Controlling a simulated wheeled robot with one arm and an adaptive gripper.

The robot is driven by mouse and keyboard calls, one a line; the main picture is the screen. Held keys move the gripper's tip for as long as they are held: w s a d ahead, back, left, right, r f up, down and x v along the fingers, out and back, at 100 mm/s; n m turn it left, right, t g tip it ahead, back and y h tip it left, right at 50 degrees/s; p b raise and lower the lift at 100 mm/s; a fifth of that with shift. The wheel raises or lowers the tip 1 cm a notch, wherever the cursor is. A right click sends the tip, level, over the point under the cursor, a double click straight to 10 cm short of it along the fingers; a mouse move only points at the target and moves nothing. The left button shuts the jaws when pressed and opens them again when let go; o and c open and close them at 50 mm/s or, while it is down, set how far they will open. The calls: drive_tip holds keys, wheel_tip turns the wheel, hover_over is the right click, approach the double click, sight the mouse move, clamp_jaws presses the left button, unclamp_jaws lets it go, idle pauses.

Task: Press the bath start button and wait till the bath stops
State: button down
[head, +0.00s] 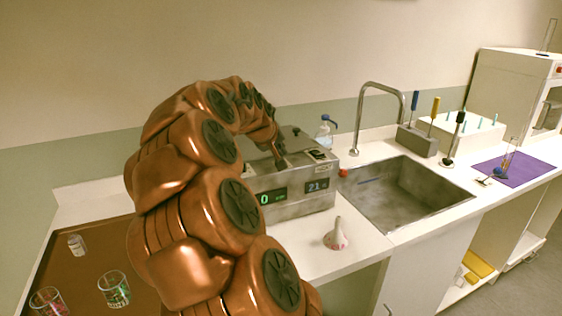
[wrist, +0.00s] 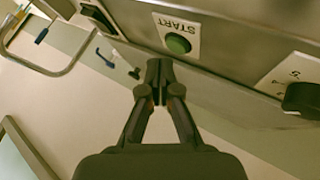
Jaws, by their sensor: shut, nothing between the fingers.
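The bath (head: 290,207) is a steel box on the counter, partly hidden behind my arm. In the wrist view, the green start button (wrist: 178,43) sits on a white plate marked START. My gripper (wrist: 160,68) is shut and empty, its fingertips just below the button in the picture. I cannot tell whether they touch the panel. In the head view, my gripper (head: 281,163) is over the bath's top.
A black knob (wrist: 302,98) is on the same panel. Right of the bath are a sink (head: 400,190) with a tall faucet (head: 362,110) and a spray bottle (head: 325,130). Glasses (head: 114,289) stand on a brown tray (head: 85,250) at left.

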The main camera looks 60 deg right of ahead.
drive_tip(key=shift+f, duration=0.15)
idle(0.3)
drive_tip(key=shift+f, duration=0.3)
drive_tip(key=shift+f, duration=0.4)
idle(0.7)
drive_tip(key=shift+r, duration=0.85)
drive_tip(key=shift+r+p, duration=1.4)
drive_tip(key=shift+r, duration=1.1)
drive_tip(key=shift+a, duration=0.1)
